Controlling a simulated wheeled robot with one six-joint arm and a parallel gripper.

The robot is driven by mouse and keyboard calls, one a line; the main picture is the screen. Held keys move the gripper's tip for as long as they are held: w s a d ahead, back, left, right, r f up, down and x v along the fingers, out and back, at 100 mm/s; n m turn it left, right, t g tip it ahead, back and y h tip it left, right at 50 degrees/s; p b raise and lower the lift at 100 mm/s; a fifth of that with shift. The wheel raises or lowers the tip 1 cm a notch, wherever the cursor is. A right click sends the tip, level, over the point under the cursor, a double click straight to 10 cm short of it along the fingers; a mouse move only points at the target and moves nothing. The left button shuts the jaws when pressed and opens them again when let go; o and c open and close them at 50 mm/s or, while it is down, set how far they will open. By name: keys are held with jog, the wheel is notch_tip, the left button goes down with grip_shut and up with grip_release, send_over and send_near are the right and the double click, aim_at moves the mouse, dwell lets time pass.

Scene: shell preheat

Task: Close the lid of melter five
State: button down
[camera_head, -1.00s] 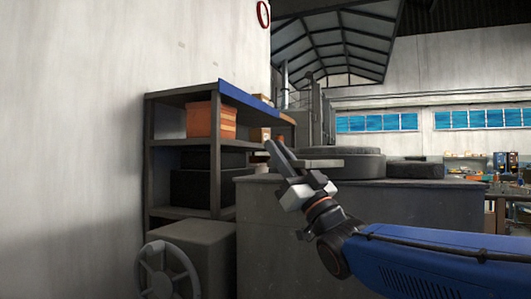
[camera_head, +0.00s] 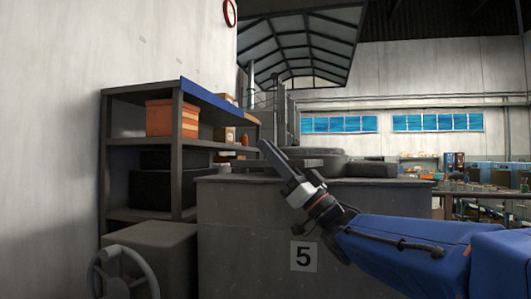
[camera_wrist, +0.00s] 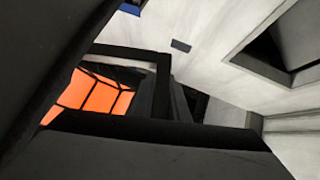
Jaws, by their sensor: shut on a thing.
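Melter five is the large grey block (camera_head: 240,225) with a "5" plate (camera_head: 304,256) on its front face. Dark round slabs (camera_head: 372,168) lie on its top, partly behind my arm. My gripper (camera_head: 270,152) is above the melter's front edge, pointing up and left. It is shut on a dark part, which looks like the lid handle, though the hold itself is hard to make out. In the wrist view, dark bars (camera_wrist: 160,132) cross close to the camera, with an orange gridded patch (camera_wrist: 95,95) behind them. The lid's angle cannot be made out.
A dark shelf (camera_head: 140,90) with an orange box (camera_head: 172,118) stands left of the melter. A grey block (camera_head: 150,245) with a handwheel (camera_head: 124,272) is at the lower left. A plain wall (camera_head: 50,120) closes off the left side.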

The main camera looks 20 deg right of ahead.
jog(key=shift+d, duration=0.1)
dwell(0.4)
jog(key=c, duration=1.7)
grip_release()
jog(key=v, duration=1.7)
jog(key=shift+s+d+f, duration=0.15)
